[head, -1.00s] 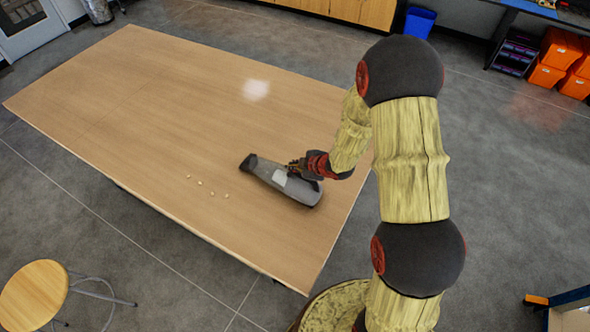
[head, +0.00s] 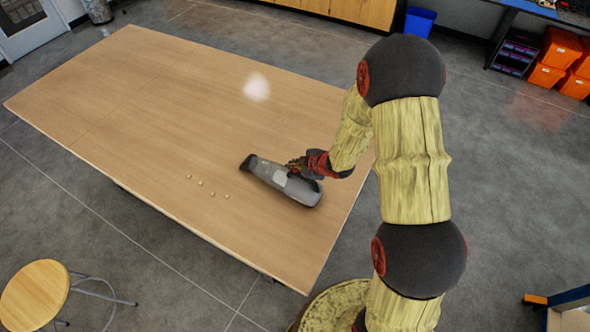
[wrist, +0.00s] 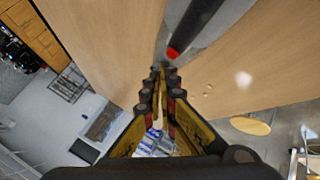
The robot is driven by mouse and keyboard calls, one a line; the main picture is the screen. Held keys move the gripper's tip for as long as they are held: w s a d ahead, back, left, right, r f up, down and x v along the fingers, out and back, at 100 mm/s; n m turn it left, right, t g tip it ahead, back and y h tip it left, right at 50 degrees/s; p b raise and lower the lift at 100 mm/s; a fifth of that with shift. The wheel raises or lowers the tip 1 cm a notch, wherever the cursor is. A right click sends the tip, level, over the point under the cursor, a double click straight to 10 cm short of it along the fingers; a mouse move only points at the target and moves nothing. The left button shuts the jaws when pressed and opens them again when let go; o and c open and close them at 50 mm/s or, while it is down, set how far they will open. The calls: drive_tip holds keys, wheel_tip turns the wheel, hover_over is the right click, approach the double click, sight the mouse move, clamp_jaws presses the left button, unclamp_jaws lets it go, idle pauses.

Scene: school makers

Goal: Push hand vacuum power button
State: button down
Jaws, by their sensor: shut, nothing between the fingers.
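The hand vacuum (head: 268,172), grey with a black nozzle end, lies on the wooden table near its right edge. In the wrist view its dark handle (wrist: 205,22) comes in from the top, with a red button (wrist: 173,53) at its near end. My gripper (head: 295,166) is at the vacuum's upper side and hides part of it. In the wrist view my gripper's fingers (wrist: 160,72) are shut and empty, with the tips just below the red button in the picture. I cannot tell whether they touch it.
Several small pale crumbs (head: 212,189) lie on the table (head: 150,100) left of the vacuum. The rest of the tabletop is clear. A round stool (head: 34,293) stands on the floor at the lower left. A blue bin (head: 419,21) and orange bins (head: 562,47) stand far behind.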

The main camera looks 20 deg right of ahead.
sight(294, 173)
wheel_tip(294, 173, up, 6)
drive_tip(key=p, duration=0.4)
drive_tip(key=shift+p, duration=0.3)
drive_tip(key=s+d+f+m+g+h, duration=0.1)
drive_tip(key=s+d, duration=0.1)
drive_tip(key=s+d+f+m+g+h, duration=0.1)
drive_tip(key=s+d+f, duration=0.1)
drive_tip(key=s+d+f+m+h, duration=0.1)
drive_tip(key=s+d+m, duration=0.1)
drive_tip(key=shift+d+f+g, duration=0.25)
drive_tip(key=shift+f+g, duration=0.1)
drive_tip(key=shift+g, duration=0.05)
drive_tip(key=s+d+r+m+g+h+b, duration=0.1)
drive_tip(key=s+r+m+g+b, duration=0.15)
drive_tip(key=s+m+b, duration=0.45)
drive_tip(key=s+d+r+m+g+h+b, duration=0.15)
drive_tip(key=s+r+b, duration=0.3)
drive_tip(key=s, duration=0.55)
drive_tip(key=s+a+m+t+y+b, duration=0.1)
drive_tip(key=s+a+t+b, duration=0.3)
drive_tip(key=b, duration=1.4)
drive_tip(key=s+a+m, duration=0.1)
drive_tip(key=s+a, duration=0.3)
drive_tip(key=shift+s+a+f+b, duration=0.15)
drive_tip(key=shift+s+f+b, duration=0.25)
